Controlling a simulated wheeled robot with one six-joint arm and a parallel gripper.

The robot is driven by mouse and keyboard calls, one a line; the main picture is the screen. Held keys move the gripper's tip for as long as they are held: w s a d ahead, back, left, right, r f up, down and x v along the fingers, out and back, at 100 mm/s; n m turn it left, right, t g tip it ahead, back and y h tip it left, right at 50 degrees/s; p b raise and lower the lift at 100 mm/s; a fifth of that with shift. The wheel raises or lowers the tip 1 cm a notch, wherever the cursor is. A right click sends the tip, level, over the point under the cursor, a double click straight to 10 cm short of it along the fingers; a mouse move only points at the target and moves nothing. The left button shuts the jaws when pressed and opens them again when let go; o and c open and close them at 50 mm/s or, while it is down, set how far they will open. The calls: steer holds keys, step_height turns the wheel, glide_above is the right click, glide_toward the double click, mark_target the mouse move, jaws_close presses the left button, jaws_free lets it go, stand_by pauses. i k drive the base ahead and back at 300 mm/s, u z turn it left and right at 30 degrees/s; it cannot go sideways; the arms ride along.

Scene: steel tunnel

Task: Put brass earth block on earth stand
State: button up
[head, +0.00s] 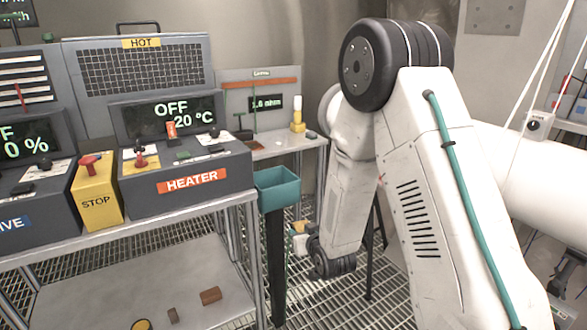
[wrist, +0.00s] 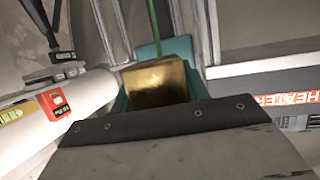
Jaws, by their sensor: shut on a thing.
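The brass earth block (wrist: 155,83) is a shiny golden block at the front of my gripper in the wrist view. It also shows in the head view as a small yellowish shape (head: 300,227). My gripper (head: 301,238) is shut on it, low to the right of a teal bin (head: 278,190). The fingertips are mostly hidden behind the dark gripper plate in the wrist view. What looks like the earth stand (head: 287,141) is a small bench behind the bin, with a grey back panel, a green rod and an ohm display.
The heater console (head: 190,160) and yellow STOP box (head: 97,197) stand on the metal bench at left. The teal bin's black post stands close to my gripper. A yellow-and-white object (head: 298,115) stands on the small bench's right side. Open grating floor (head: 345,300) lies below my gripper.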

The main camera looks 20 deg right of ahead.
mark_target(295, 141)
steer(key=k, duration=0.5)
steer(key=z, duration=0.4)
steer(key=i, duration=1.5)
steer(key=z, duration=0.05)
